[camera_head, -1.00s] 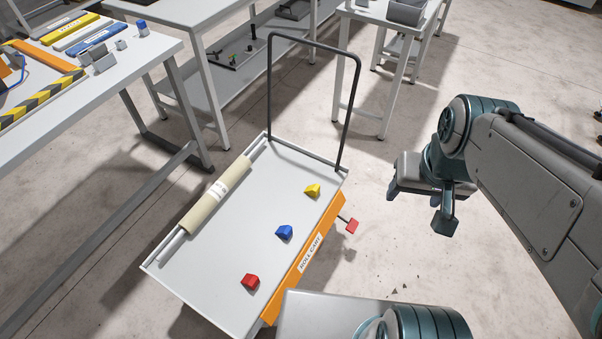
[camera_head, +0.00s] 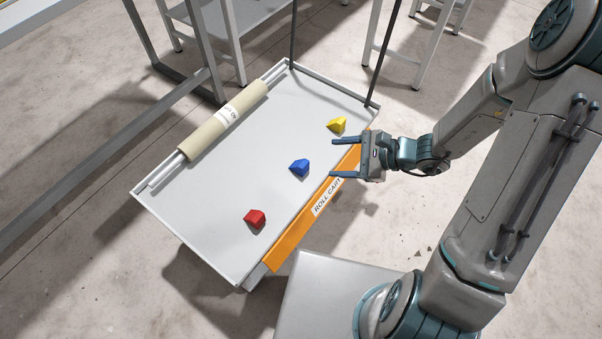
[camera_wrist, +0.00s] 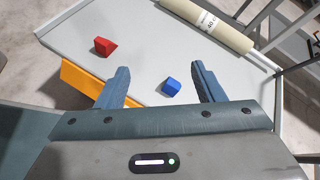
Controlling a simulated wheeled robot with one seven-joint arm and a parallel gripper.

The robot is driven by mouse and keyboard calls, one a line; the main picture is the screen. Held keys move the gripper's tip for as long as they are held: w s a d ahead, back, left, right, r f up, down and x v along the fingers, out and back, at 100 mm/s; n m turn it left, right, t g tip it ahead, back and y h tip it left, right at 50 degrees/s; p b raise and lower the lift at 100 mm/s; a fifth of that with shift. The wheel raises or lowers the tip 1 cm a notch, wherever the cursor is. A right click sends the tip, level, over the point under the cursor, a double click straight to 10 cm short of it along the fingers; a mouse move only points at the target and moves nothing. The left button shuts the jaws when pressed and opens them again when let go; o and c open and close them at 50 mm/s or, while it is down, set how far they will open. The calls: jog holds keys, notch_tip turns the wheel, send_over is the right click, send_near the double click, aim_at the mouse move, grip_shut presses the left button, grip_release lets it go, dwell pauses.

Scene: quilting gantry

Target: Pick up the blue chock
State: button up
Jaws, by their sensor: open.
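The blue chock (camera_head: 299,167) lies on the grey top of the roll cart (camera_head: 215,195), between a red chock (camera_head: 255,218) and a yellow chock (camera_head: 336,125). My gripper (camera_head: 333,158) is open and empty over the cart's orange edge, to the right of the blue chock and apart from it. In the wrist view, the blue chock (camera_wrist: 172,86) shows in the gap between my two fingers (camera_wrist: 160,78), closer to the right one. The red chock (camera_wrist: 105,47) is beyond the left finger. The yellow chock is not in the wrist view.
A cream fabric roll (camera_head: 222,119) lies along the cart's far left side. The cart's dark handle (camera_head: 378,50) rises at its back end. Table legs (camera_head: 190,60) stand behind. The cart top around the blue chock is clear.

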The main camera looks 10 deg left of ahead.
aim_at(306, 168)
jog(key=w+f+m+t+b, duration=0.2)
jog(key=f+m+b, duration=0.15)
jog(key=f, duration=0.45)
jog(key=w+f+m+t+b, duration=0.2)
jog(key=f+m, duration=0.3)
jog(key=f, duration=0.3)
jog(key=b+x, duration=0.2)
jog(key=x, duration=0.6)
jog(key=shift+a+f, duration=0.1)
jog(key=shift+f, duration=0.05)
jog(key=b+x, duration=0.2)
jog(key=x, duration=0.2)
jog(key=shift+a+f+b, duration=0.1)
jog(key=shift+a+b, duration=0.2)
jog(key=shift+b, duration=0.05)
jog(key=shift+w+a+f, duration=0.1)
jog(key=shift+w+a, duration=0.1)
jog(key=shift+a, duration=0.25)
jog(key=c, duration=1.1)
